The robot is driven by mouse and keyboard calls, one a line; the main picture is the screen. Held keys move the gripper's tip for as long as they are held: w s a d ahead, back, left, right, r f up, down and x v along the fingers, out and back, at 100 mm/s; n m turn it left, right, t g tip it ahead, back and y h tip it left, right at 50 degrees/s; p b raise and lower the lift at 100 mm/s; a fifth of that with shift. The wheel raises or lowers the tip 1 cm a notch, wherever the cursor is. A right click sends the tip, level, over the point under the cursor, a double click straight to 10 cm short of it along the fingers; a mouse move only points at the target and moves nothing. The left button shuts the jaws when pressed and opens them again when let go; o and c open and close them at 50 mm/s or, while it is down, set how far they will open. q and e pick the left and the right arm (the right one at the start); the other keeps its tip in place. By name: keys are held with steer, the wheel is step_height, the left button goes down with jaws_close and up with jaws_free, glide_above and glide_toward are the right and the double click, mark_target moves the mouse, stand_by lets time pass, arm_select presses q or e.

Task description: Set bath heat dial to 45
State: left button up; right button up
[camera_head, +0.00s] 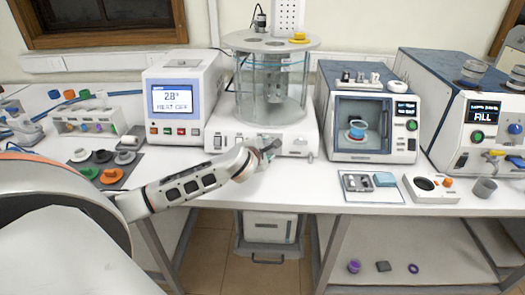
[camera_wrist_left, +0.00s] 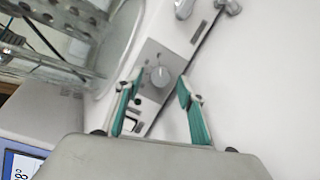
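The bath is a clear glass vessel (camera_head: 272,85) on a white base (camera_head: 222,143). In the left wrist view its heat dial is a round light knob (camera_wrist_left: 160,76) on a grey panel (camera_wrist_left: 150,52) on the base front. My left arm reaches in from the left in the head view, and my left gripper (camera_head: 268,148) is at the base front and hides part of it. In the wrist view my left gripper (camera_wrist_left: 160,80) is open, with a teal-lined finger on either side of the dial in the picture. I cannot tell whether they touch it. The dial's scale is unreadable. My right gripper is not in view.
A windowed oven (camera_head: 366,152) stands close on the right. Small parts lie on a dark mat (camera_head: 126,172) at left. The white table (camera_head: 265,198) is clear in front of the bath.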

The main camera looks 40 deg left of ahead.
arm_select(q)
steer(key=v, duration=1.1)
steer(key=shift+s, duration=0.25)
steer(key=shift+w+r, duration=0.1)
steer(key=shift+r, duration=0.05)
steer(key=s+d+r+m+t, duration=0.1)
steer(key=d+r+m+t, duration=0.4)
steer(key=m+t, duration=0.25)
steer(key=s+d+f+m+h, duration=0.6)
steer(key=d+f+m+h, duration=0.15)
steer(key=d+m, duration=0.3)
steer(key=s+d+f+m+g+h, duration=0.1)
steer(key=s+d+f+m+g, duration=0.2)
steer(key=f, duration=0.4)
steer(key=s+d+f+m+g, duration=0.1)
steer(key=s+d+f+m, duration=0.15)
steer(key=f+m, duration=0.3)
steer(key=s+a+f+m+g+y, duration=0.1)
steer(key=s+f+m+g, duration=0.1)
steer(key=s+f, duration=0.3)
steer(key=s+a+f+m+g+y, duration=0.1)
steer(key=s+f, duration=0.5)
steer(key=f, duration=0.6)
steer(key=shift+s+m+g+y, duration=0.25)
steer(key=shift+m+g+y, duration=0.15)
steer(key=shift+g, duration=0.85)
